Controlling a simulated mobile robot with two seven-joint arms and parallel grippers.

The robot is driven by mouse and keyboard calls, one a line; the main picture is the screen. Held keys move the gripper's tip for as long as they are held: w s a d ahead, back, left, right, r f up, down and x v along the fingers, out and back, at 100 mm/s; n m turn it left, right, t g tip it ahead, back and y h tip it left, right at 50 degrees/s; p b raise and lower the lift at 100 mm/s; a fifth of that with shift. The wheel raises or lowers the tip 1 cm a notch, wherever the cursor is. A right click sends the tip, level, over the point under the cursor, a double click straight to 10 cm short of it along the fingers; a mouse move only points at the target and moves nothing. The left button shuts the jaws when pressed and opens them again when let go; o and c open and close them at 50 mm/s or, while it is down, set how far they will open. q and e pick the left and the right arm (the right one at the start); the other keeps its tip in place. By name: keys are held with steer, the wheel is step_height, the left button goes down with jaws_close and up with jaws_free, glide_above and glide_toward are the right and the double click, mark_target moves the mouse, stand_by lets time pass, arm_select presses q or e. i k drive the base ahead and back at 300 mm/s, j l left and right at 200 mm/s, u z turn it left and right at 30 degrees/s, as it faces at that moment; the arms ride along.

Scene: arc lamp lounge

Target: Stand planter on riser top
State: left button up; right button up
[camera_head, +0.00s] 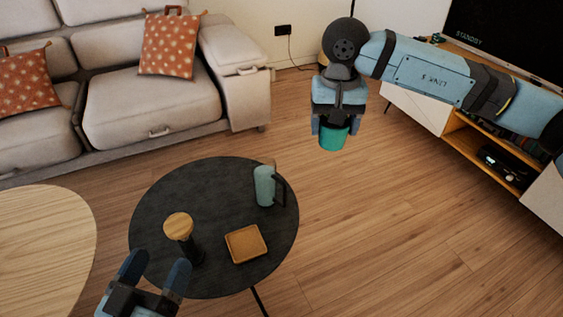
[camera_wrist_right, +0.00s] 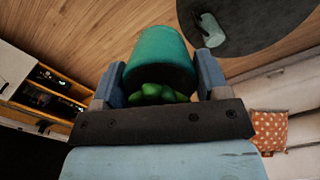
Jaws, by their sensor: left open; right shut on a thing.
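The teal planter (camera_head: 333,139) hangs in my right gripper (camera_head: 334,122), which is shut on it, high over the floor right of the dark table. In the right wrist view the planter (camera_wrist_right: 162,55) sits between the two fingers, with a green plant (camera_wrist_right: 160,93) at its near end. A stand with a round wooden top (camera_head: 179,226) and dark stem, seemingly the riser, stands upright on the round dark table (camera_head: 215,182). Its top looks bare. My left gripper (camera_head: 157,268) is open and empty near the table's front-left edge, just left of and below the stand in the picture.
A tall grey-green mug or jug (camera_head: 264,186) with a dark handle and a square wooden tray (camera_head: 245,244) are on the dark table. A pale wooden table (camera_head: 45,245) is at left, a sofa (camera_head: 150,100) behind, a media cabinet (camera_head: 460,130) at right. Floor between is clear.

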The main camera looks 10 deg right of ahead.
mark_target(178, 223)
steer(key=i+l, duration=0.25)
steer(key=l, duration=0.25)
steer(key=i+l+u, duration=0.1)
steer(key=u, duration=1.4)
